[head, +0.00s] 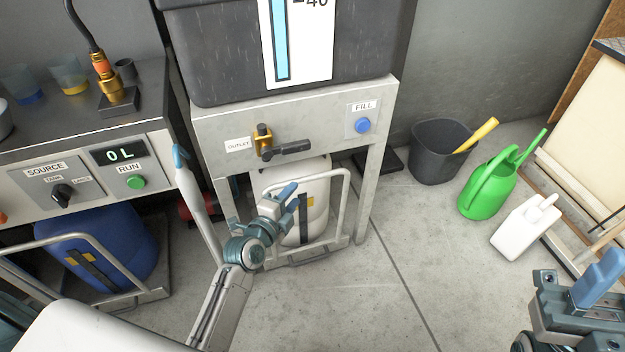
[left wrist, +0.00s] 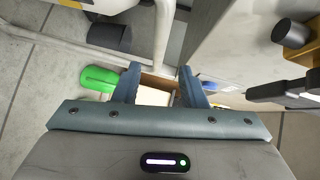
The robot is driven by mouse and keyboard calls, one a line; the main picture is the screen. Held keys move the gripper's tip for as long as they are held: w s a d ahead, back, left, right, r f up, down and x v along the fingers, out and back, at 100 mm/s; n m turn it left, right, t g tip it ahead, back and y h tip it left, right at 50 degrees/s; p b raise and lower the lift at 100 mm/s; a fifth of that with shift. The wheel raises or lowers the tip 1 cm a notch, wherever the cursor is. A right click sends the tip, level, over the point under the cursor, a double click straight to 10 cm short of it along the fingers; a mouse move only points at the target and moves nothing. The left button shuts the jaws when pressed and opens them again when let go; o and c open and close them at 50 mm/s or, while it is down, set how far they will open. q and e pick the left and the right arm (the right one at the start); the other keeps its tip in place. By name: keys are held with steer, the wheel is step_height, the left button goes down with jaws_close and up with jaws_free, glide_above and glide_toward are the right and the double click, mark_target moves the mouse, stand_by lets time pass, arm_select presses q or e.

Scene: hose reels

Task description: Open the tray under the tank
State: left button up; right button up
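The dark tank (head: 220,60) stands on a grey metal frame in the head view. Under it is the tray (head: 345,212), with a pale tubular rail and a low front handle, carrying a white canister (head: 318,180). The tray sits between the frame's legs. The tray rail also shows in the left wrist view (left wrist: 163,35). My left gripper (head: 296,198) is open and empty, in front of the canister and above the tray's front handle; its fingers (left wrist: 157,85) are apart in the left wrist view. My right gripper (head: 590,290) is at the lower right, away from the tray; its finger gap is unclear.
The outlet valve (head: 265,141) with its black lever juts out above the tray. A blue canister (head: 95,245) stands on another tray at left. A dark bin (head: 435,155), green watering can (head: 487,190) and white jug (head: 522,230) stand right. Floor before the tray is clear.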

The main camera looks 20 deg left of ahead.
mark_target(307, 179)
arm_select(q)
steer(key=x, duration=0.9)
jaws_close()
